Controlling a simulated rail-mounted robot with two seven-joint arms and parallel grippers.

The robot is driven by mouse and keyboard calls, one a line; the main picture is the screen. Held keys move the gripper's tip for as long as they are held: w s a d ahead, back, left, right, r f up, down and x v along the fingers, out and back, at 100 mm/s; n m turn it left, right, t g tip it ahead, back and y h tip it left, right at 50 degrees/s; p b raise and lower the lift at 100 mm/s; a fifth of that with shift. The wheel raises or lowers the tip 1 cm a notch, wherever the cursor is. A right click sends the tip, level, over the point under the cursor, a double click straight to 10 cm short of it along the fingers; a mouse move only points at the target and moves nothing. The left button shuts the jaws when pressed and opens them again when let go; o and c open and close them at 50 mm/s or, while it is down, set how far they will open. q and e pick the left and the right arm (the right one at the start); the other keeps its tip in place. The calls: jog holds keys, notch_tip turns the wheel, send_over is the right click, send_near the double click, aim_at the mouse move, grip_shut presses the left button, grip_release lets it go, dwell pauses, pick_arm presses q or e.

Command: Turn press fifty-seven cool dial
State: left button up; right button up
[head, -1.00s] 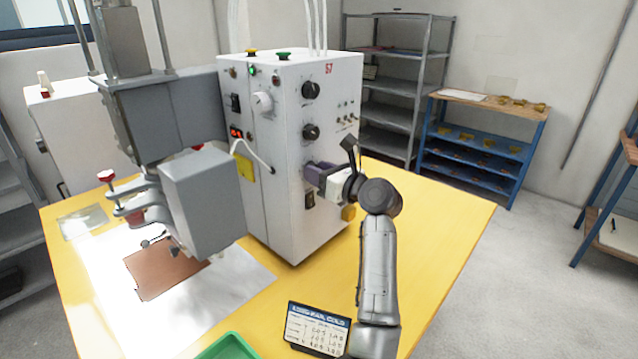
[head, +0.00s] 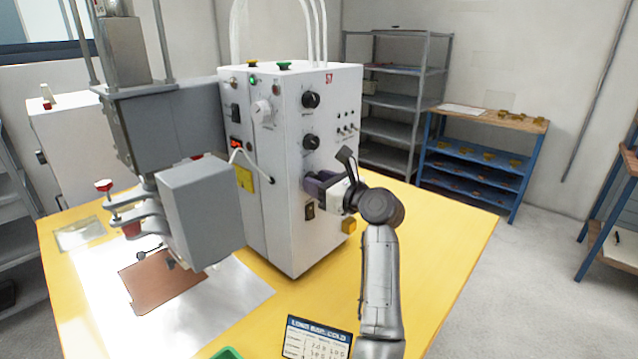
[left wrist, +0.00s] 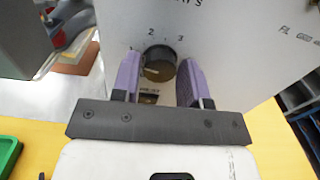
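The press marked 57 (head: 285,215) is a white cabinet standing on the yellow table. A dark round dial (left wrist: 159,64) on its side face shows in the left wrist view, with the numbers 1, 2 and 3 around its top. My left gripper (head: 318,184) is at the lower part of that face. Its purple fingers (left wrist: 160,78) are on both sides of the dial and appear to touch it. In the head view the gripper hides this dial. Two other black dials, an upper one (head: 311,100) and a lower one (head: 310,142), are above it. My right gripper is not in view.
A card stand (head: 316,338) and a green tray (head: 228,353) are at the table's front. The grey press head (head: 200,212) is left. The table right of my arm is clear.

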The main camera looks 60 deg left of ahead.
pick_arm(q)
jog(key=o, duration=0.3)
jog(key=p+v, duration=0.3)
jog(key=v, duration=1)
jog(key=shift+w+d, duration=0.1)
jog(key=shift+d, duration=0.3)
